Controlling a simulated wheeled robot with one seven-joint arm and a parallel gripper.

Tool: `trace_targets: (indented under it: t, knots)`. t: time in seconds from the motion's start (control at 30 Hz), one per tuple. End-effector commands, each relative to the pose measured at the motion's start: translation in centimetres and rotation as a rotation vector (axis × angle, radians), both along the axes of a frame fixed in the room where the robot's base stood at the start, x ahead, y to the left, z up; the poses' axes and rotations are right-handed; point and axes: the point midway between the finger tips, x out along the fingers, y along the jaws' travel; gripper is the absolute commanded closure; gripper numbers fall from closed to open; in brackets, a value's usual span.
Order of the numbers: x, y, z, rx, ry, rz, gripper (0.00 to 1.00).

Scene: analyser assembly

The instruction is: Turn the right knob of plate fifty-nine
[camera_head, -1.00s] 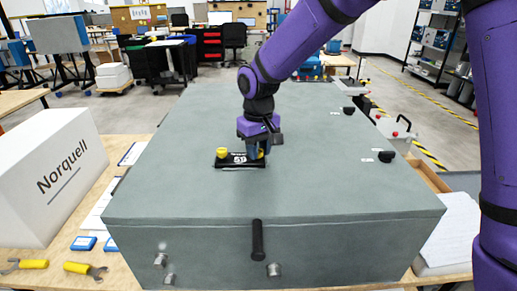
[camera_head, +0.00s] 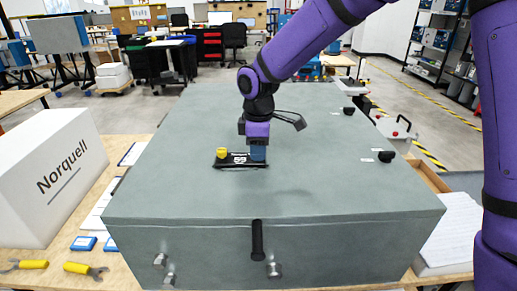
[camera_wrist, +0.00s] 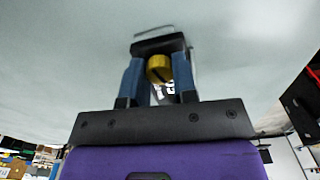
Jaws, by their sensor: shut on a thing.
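Plate fifty-nine is a black plate (camera_head: 239,161) with white markings on top of the grey cabinet. Its left yellow knob (camera_head: 221,153) is in plain sight. My gripper (camera_head: 258,156) is at the plate's right end, pointing down, and hides the right knob in the head view. In the wrist view, the blue fingers of my gripper (camera_wrist: 159,75) are on both sides of a yellow knob (camera_wrist: 159,68) and shut on it. Part of the black plate (camera_wrist: 158,45) and its white digits show around and behind the knob.
The grey cabinet top (camera_head: 190,195) is broad and mostly clear. Two black knobs, one near (camera_head: 386,156) and one farther (camera_head: 348,110), stand near its right edge. A white Norquell box (camera_head: 48,175) stands at the left. Yellow-handled tools (camera_head: 78,268) lie at the front left.

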Motion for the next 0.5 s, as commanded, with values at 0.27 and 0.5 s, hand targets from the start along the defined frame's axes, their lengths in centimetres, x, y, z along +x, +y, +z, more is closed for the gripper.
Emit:
trace_targets:
  t: [0.27,0.5]
  knots:
    - [-0.14,-0.08,-0.30,-0.002,0.007,0.263,0.97]
    - [-0.15,-0.07,-0.30,-0.001,0.007,0.490,0.97]
